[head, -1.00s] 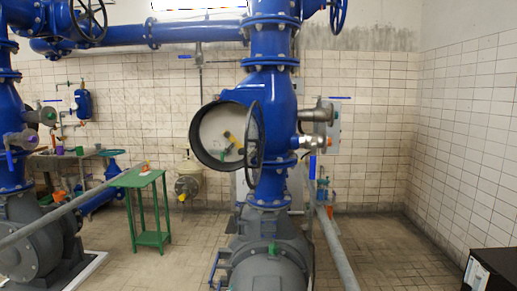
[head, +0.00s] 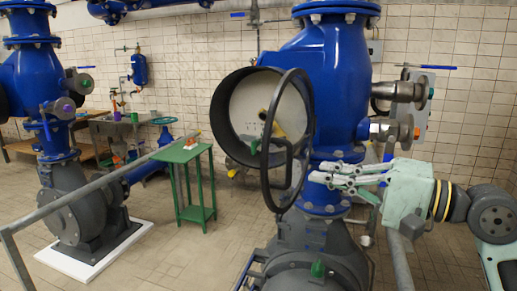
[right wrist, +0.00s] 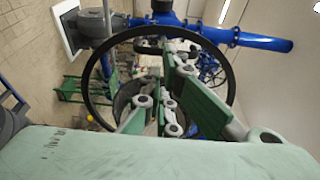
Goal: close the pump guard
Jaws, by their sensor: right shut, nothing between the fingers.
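The pump guard (head: 309,128) is a dark round ring with an inner handle bar. It stands swung open, nearly edge-on, at the right side of a round dark housing (head: 224,121) with a pale inside on the blue pump body (head: 336,82). My right gripper (head: 322,175) is shut and empty, just right of the guard's lower half; I cannot tell if it touches. In the right wrist view the guard ring (right wrist: 231,75) circles behind my right gripper (right wrist: 165,100). My left gripper is out of view.
A green table (head: 181,152) stands left of the guard. A grey railing (head: 95,192) crosses the left side, and another rail (head: 399,262) runs below my right arm. Valves (head: 405,91) stick out on the right. Open tiled floor lies at lower left.

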